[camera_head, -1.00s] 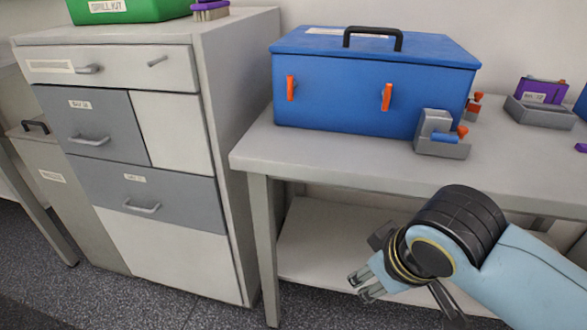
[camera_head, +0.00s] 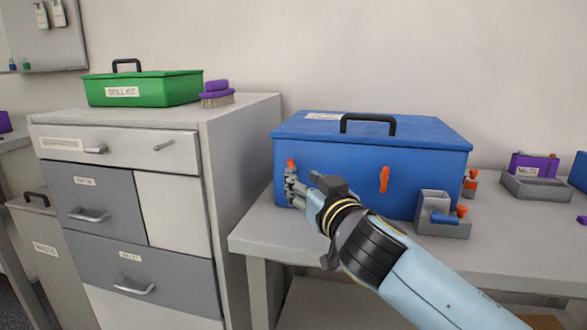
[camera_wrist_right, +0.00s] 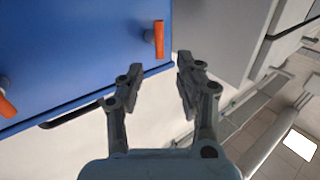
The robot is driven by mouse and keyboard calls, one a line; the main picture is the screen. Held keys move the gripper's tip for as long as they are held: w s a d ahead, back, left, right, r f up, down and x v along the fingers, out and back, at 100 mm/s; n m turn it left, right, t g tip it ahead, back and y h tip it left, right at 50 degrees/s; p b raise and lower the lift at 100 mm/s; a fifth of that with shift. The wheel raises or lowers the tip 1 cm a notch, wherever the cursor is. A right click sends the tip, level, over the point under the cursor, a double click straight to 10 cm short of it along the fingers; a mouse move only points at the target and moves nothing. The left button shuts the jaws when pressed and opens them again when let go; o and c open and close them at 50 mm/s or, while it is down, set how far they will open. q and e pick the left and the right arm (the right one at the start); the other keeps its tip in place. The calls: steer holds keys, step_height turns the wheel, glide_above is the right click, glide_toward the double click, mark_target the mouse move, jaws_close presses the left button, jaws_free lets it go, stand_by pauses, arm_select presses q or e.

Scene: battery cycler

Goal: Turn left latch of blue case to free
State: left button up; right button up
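The blue case (camera_head: 330,168) stands on the grey table, its lid shut and its black handle (camera_head: 368,120) on top. Its left latch (camera_head: 290,163) is orange; the top shows, and my right gripper covers the rest in the head view. In the right wrist view this latch (camera_wrist_right: 158,38) lies just beyond my fingertips, in line with the gap between them. My right gripper (camera_head: 292,186) is open and empty at the case front, apart from the latch in the wrist view (camera_wrist_right: 159,68). The right latch (camera_head: 384,179) is orange and upright. My left gripper is out of view.
A grey fixture (camera_head: 441,220) with blue and orange parts stands by the case's right front. A grey holder (camera_head: 535,188) with a purple block is farther right. A drawer cabinet (camera_head: 120,200) stands left, bearing a green box (camera_head: 143,90) and a purple brush (camera_head: 217,94).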

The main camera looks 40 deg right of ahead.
steer(key=x, duration=0.6)
steer(key=shift+w, duration=0.15)
steer(key=shift+d, duration=0.1)
jaws_close()
